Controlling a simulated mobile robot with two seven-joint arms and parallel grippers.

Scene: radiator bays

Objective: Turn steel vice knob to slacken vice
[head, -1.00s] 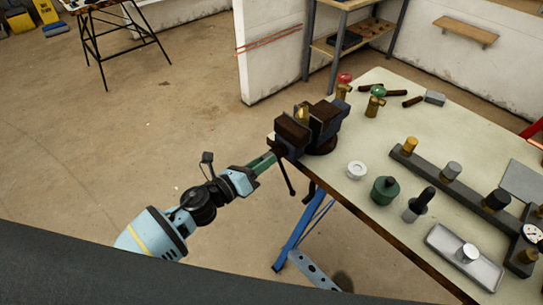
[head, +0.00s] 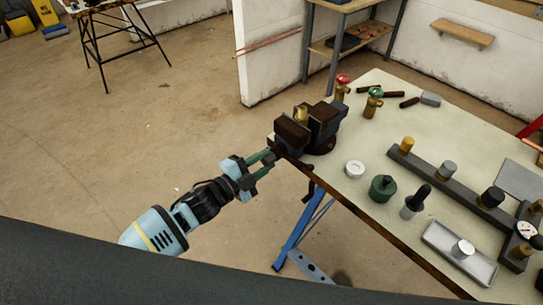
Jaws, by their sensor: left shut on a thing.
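The vice (head: 318,122) is a dark, rust-brown bench vice fixed at the near left corner of the workbench. A small brass piece (head: 301,114) shows between its jaws. My left gripper (head: 270,157) reaches in from the lower left, its green fingers shut on the steel vice knob at the vice's front end. The fingers and the vice's shadowed front mostly hide the knob. A dark bar slants down to the right beside the vice's front. My right gripper is not in view.
The workbench (head: 385,225) holds two brass valves, one red-topped (head: 342,86) and one green-topped (head: 373,102), right behind the vice. A white round cap (head: 355,169), a green pot (head: 383,188) and a grey tray (head: 459,252) stand nearer. Open floor lies left.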

